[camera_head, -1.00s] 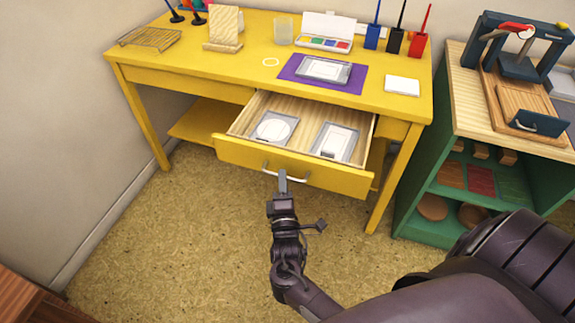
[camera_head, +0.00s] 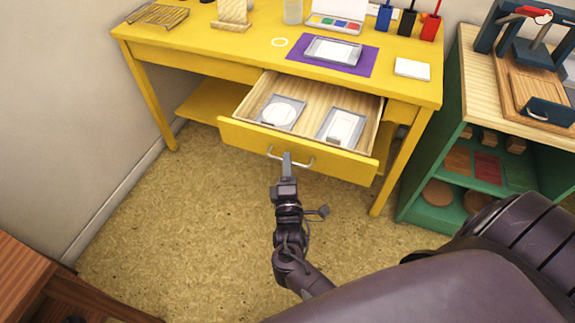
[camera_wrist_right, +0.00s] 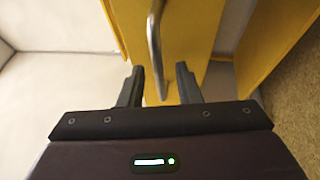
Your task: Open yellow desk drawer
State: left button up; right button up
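The yellow desk (camera_head: 200,55) stands against the wall in the head view. Its drawer (camera_head: 300,151) is pulled well out, showing a pale wooden inside with two grey-framed items in it. A silver bar handle (camera_head: 304,166) is on the drawer front. My right gripper (camera_head: 287,157) is at this handle. In the right wrist view, the two dark fingers of the gripper (camera_wrist_right: 160,88) stand apart on either side of the handle bar (camera_wrist_right: 154,45), with gaps visible. My left gripper is out of view.
A green shelf unit (camera_head: 405,205) with a wooden top stands right of the desk. Brown wooden furniture (camera_head: 25,275) is at the lower left. Paints, brush cups and a purple mat (camera_head: 368,67) are on the desk. The floor before the drawer is clear.

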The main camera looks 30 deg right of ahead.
jog(key=v, duration=0.7)
jog(key=shift+s+a, duration=0.2)
jog(key=shift+s, duration=0.15)
